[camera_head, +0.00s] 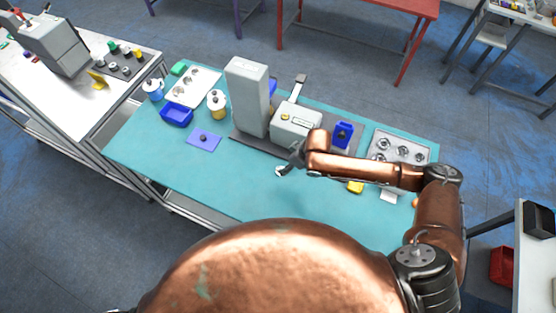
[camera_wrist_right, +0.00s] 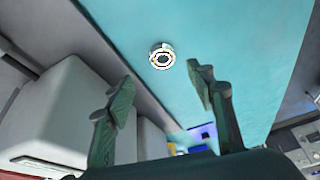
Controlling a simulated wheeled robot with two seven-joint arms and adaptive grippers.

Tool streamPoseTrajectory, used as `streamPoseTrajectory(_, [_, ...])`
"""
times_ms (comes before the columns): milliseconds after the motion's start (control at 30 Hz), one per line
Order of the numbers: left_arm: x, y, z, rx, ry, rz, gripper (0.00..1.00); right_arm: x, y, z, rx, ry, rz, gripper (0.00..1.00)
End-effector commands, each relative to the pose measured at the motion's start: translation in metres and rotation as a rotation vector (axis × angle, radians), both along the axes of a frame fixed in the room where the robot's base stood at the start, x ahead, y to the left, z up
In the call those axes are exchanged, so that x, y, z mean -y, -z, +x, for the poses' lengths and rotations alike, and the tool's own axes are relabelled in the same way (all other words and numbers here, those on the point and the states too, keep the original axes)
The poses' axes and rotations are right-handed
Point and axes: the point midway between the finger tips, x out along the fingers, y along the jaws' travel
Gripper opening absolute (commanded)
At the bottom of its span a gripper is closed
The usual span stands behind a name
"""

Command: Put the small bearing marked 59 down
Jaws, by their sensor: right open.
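A small round metal bearing (camera_wrist_right: 162,57) with a dark centre lies on the teal tabletop (camera_wrist_right: 225,35). It appears just beyond my fingertips, apart from both fingers in the right wrist view. Its marking is too small to read. My right gripper (camera_wrist_right: 158,78) is open, with nothing between its fingers. In the head view my right gripper (camera_head: 290,165) is low over the table, in front of the grey machine, with the bearing (camera_head: 280,171) by its fingertips. My left gripper is not in view.
A grey machine with a tall column (camera_head: 248,95) and a lower block (camera_head: 296,122) stands behind the gripper. A tray of bearings (camera_head: 401,143) is at right. A purple mat (camera_head: 204,139), blue bin (camera_head: 177,115) and yellow item (camera_head: 355,187) lie around. The table's front middle is clear.

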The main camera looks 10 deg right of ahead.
Motion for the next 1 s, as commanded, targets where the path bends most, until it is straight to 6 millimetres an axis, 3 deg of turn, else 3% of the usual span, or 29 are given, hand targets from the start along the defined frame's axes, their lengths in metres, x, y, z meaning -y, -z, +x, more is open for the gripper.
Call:
streamPoseTrajectory(267, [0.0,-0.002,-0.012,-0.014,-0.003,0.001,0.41,-0.004,0.023,0.002,0.0,0.006,0.001,0.5])
streamPoseTrajectory(533, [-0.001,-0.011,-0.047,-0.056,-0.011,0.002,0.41,-0.017,0.058,0.017,-0.003,0.005,-0.001,0.5])
streamPoseTrajectory(633, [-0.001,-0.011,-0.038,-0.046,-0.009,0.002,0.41,-0.02,0.068,0.02,-0.003,0.005,0.0,0.5])
streamPoseTrajectory(800, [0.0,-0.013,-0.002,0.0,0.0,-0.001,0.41,-0.022,0.073,0.021,-0.003,0.003,0.0,0.5])
streamPoseTrajectory(933, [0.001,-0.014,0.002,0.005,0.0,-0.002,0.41,-0.022,0.073,0.021,-0.003,0.002,0.0,0.5])
streamPoseTrajectory(1000, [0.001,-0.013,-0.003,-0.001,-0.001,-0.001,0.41,-0.023,0.073,0.021,-0.003,0.001,0.0,0.45])
